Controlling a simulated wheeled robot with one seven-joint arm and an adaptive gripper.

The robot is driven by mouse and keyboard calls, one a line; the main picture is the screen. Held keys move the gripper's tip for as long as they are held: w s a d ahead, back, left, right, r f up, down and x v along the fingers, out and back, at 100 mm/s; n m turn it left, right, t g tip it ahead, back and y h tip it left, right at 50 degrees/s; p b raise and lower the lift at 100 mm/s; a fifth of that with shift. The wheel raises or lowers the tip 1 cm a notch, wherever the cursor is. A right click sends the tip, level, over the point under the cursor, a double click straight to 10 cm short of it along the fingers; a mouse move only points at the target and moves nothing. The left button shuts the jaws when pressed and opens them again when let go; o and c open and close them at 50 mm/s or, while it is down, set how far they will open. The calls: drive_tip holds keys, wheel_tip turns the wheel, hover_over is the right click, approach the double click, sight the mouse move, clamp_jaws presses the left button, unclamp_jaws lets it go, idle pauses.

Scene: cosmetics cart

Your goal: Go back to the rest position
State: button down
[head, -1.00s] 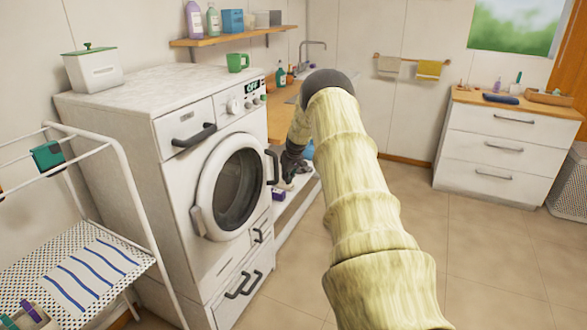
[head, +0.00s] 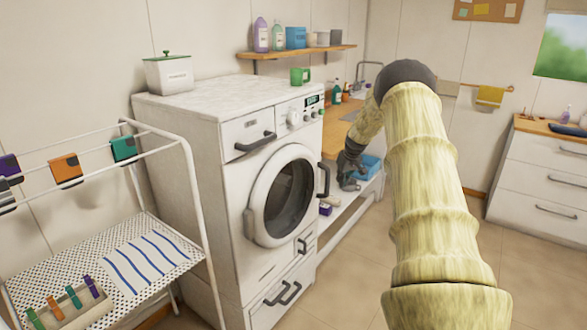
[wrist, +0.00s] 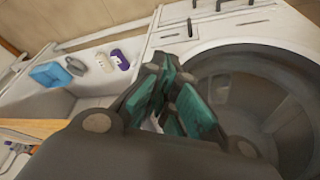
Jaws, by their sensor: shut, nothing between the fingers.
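My gripper (head: 349,172) hangs at the end of my pale, folded arm, to the right of the washing machine. In the wrist view my gripper (wrist: 172,98) has its dark and teal fingers close together, with nothing held. The washing machine (head: 236,170) is white with a round closed door (head: 283,197). Its dark door glass fills the right of the wrist view (wrist: 265,105). The fingers appear near the machine's front, but I cannot tell the exact gap.
A drying rack (head: 196,232) with coloured clips stands at left. A drawer cabinet (head: 545,180) is at right. Tiled floor (head: 345,292) is open in front.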

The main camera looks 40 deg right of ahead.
drive_tip(key=shift+d+f, duration=0.15)
drive_tip(key=w+a+f, duration=0.1)
drive_tip(key=a+f, duration=0.6)
drive_tip(key=a, duration=0.3)
drive_tip(key=w+a+f, duration=0.2)
drive_tip(key=a+f, duration=0.6)
drive_tip(key=a, duration=0.1)
drive_tip(key=s+a+f+n+g, duration=0.1)
drive_tip(key=s+a+f, duration=0.15)
drive_tip(key=a, duration=0.45)
drive_tip(key=s+a+f, duration=0.2)
drive_tip(key=a+f, duration=0.2)
drive_tip(key=a, duration=0.3)
drive_tip(key=s+a+f+n+g, duration=0.1)
drive_tip(key=s+a+f, duration=0.25)
drive_tip(key=a, duration=0.35)
drive_tip(key=s+a+f, duration=0.6)
drive_tip(key=s+a, duration=0.2)
drive_tip(key=a, duration=0.2)
drive_tip(key=s+a+n+g, duration=0.1)
drive_tip(key=s+a, duration=0.9)
drive_tip(key=s, duration=0.3)
drive_tip(key=s+a+n+y, duration=0.1)
drive_tip(key=s+a, duration=0.9)
drive_tip(key=s, duration=0.4)
drive_tip(key=shift+a+g+y, duration=0.25)
drive_tip(key=shift+g+y, duration=0.05)
drive_tip(key=shift+g, duration=0.1)
